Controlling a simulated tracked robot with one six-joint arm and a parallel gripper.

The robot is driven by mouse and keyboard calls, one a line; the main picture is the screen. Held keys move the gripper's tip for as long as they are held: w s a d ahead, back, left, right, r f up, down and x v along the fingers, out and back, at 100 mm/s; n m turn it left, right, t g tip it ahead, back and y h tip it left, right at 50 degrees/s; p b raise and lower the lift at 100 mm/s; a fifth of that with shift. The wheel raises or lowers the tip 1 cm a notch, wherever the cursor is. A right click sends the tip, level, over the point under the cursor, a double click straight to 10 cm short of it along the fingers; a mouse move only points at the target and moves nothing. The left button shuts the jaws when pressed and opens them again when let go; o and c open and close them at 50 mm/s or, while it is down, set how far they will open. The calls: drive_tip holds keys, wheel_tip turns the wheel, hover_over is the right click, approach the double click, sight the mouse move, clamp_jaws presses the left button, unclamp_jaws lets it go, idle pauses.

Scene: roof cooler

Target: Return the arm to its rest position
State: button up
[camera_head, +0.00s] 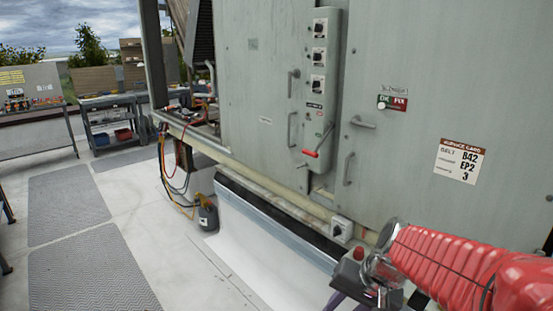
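My red-sleeved arm (445,262) reaches in from the lower right corner, in front of the grey cooler cabinet (420,60). At its end, my gripper (352,292) shows as dark and metallic parts near the bottom edge. Its fingers are partly cut off by the frame, so I cannot tell whether it is open or shut. No held object can be made out.
The cabinet has door handles, a switch panel (318,90) with a red-handled lever (312,153), and a service card (459,161). A grey bottle (208,216) and hoses stand at its left end. Walkway mats (88,275) and a shelf cart (112,122) lie further left.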

drive_tip(key=s+d+r+n+t+h, duration=0.2)
drive_tip(key=s+r, duration=0.5)
drive_tip(key=s, duration=0.5)
drive_tip(key=shift+n+t+h, duration=0.5)
drive_tip(key=shift+n+h, duration=0.2)
drive_tip(key=shift+n, duration=0.6)
